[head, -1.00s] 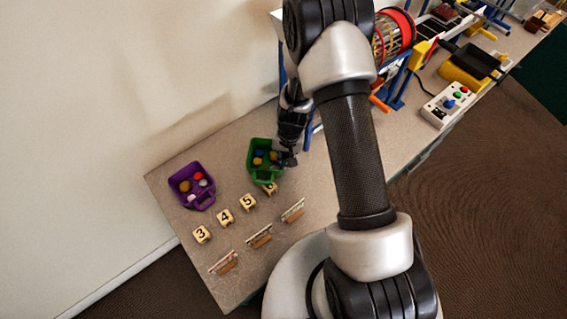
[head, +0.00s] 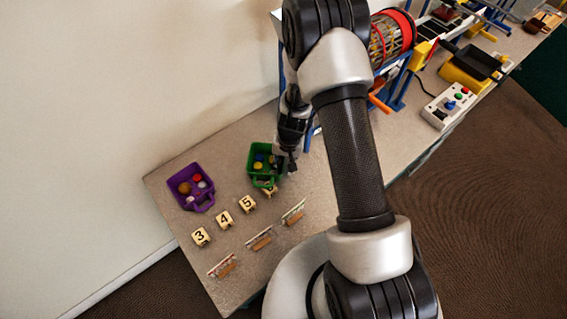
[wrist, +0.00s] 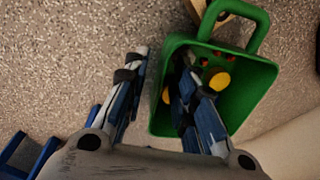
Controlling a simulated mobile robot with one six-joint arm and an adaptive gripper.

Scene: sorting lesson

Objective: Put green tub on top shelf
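The green tub (head: 251,169) stands on the table in the head view, with small coloured balls inside and its handle toward the number cubes. It also shows in the wrist view (wrist: 262,83), with yellow and red pieces inside. My gripper (wrist: 162,92) is open. Its fingers straddle the tub's near side wall, one outside and one reaching inside. A gap shows between the outer finger and the wall. In the head view my gripper (head: 289,162) is at the tub's right edge. The top shelf cannot be made out clearly; my arm hides much of the area behind.
A purple tub (head: 186,200) with balls stands to the left. Number cubes (head: 224,219) lie in a row in front, one partly hidden by the green tub. Several small racks (head: 259,239) are nearer the edge. A blue-framed stand (head: 398,92) with a red-rimmed drum (head: 409,30) is right.

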